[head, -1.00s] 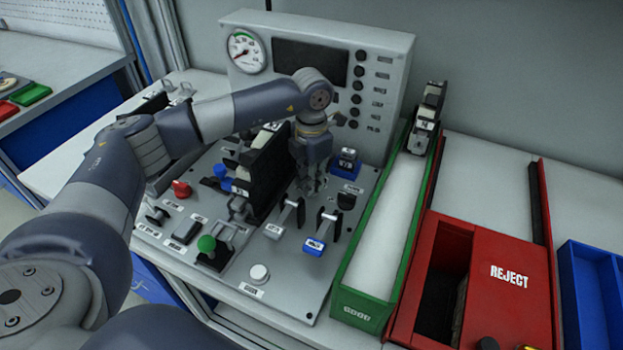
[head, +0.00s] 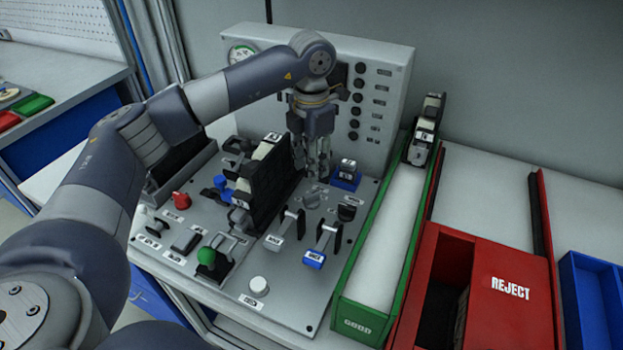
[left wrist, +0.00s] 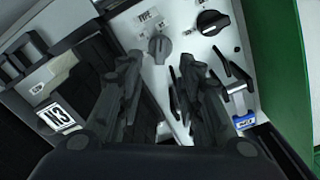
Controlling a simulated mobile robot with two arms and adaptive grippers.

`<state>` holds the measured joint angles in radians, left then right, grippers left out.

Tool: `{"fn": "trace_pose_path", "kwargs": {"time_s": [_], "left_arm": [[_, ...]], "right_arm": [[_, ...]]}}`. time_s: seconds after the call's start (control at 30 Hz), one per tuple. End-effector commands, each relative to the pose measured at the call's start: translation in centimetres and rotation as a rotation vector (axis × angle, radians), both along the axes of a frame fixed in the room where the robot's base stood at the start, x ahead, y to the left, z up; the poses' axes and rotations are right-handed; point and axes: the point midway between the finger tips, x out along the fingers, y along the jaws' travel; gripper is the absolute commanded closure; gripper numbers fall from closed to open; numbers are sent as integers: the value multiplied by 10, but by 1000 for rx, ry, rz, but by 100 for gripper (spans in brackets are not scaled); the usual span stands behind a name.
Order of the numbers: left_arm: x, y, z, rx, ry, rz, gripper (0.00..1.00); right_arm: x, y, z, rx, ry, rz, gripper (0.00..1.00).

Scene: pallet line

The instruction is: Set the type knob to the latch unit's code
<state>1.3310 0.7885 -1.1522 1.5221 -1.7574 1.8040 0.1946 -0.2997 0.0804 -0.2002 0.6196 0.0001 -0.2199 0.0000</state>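The type knob (left wrist: 160,48) is a grey round knob with a raised grip bar, under a TYPE label in the left wrist view. In the head view the grey knob (head: 312,199) is on the sloped panel. My left gripper (head: 318,172) hangs above it, fingers down, apart and empty. In the left wrist view the open fingers (left wrist: 160,60) frame the knob without touching it. A black unit (head: 268,185) stands on the panel to the left; its label (left wrist: 58,118) appears to read N3. The knob's exact setting is too small to read. My right gripper is out of view.
A black knob (left wrist: 212,22) sits right of the type knob. Levers with a white handle (head: 274,242) and a blue handle (head: 314,258) stand in front. A blue block (head: 346,176) is behind. The green GOOD chute (head: 345,312) and red REJECT bin (head: 512,320) lie to the right.

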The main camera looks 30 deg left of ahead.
Motion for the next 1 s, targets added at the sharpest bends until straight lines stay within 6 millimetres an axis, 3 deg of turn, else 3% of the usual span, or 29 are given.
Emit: {"fn": "trace_pose_path", "kwargs": {"time_s": [0.1,0.23,0.8,1.0], "left_arm": [[0,0,19,0,-1,0,67],[0,0,28,-1,0,0,67],[0,0,32,-1,0,-1,67],[0,0,61,0,0,0,67]], "right_arm": [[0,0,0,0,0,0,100],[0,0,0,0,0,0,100],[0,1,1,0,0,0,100],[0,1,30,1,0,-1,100]]}}
